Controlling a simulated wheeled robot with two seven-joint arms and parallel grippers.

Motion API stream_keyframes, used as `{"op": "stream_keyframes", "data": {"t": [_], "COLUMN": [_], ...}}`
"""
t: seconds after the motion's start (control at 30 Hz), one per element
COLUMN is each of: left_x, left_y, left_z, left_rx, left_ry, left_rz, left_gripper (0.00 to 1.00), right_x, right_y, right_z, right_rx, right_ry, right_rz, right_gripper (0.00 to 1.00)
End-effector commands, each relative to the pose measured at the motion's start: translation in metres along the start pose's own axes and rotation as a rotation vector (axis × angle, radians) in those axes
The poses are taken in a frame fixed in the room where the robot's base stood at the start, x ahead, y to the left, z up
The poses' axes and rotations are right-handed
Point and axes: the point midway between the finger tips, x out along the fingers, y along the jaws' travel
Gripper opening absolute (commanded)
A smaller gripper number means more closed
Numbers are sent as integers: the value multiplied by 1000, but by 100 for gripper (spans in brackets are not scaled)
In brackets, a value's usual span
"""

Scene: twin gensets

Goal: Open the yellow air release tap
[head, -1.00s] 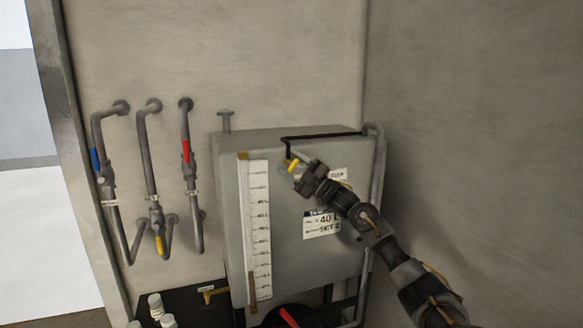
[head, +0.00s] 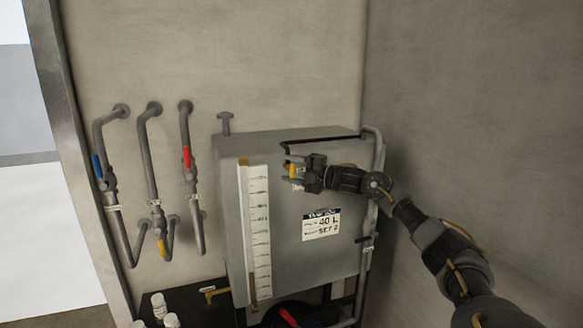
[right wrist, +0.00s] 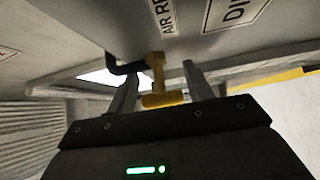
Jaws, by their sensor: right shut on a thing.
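The yellow air release tap (right wrist: 156,75) is a small T-shaped piece by a black pipe, next to a label starting "AIR R", in the right wrist view. In the head view it is mostly hidden by my right gripper (head: 293,171), at the upper front of the grey tank (head: 285,255). My right gripper comes in from the right, nearly level, and is shut on the yellow tap. The tap's cross bar lies between the fingers in the right wrist view. My left gripper is not in view.
Wall pipes at left carry blue (head: 97,166), red (head: 187,157) and yellow (head: 162,246) valve handles. A white scale (head: 260,230) runs down the tank front, with a "40 L" plate (head: 321,225) beside it. A grey wall (head: 490,130) stands at the right.

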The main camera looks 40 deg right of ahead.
Motion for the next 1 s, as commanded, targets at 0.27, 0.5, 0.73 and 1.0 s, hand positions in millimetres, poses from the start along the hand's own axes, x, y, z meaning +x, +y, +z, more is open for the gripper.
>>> {"op": "stream_keyframes", "data": {"t": [0.27,0.5,0.73,1.0], "left_x": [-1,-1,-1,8], "left_y": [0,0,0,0], "left_z": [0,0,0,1], "left_rx": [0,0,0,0], "left_ry": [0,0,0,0], "left_rz": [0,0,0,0], "left_gripper": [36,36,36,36], "right_x": [0,1,0,-13], "right_y": [-2,-3,-1,-5], "right_z": [-1,-1,-1,1], "right_rx": [-7,-6,-7,-8], "right_ry": [4,4,2,-1], "right_rz": [-12,-12,-10,-10], "right_gripper": [29,57,67,67]}}
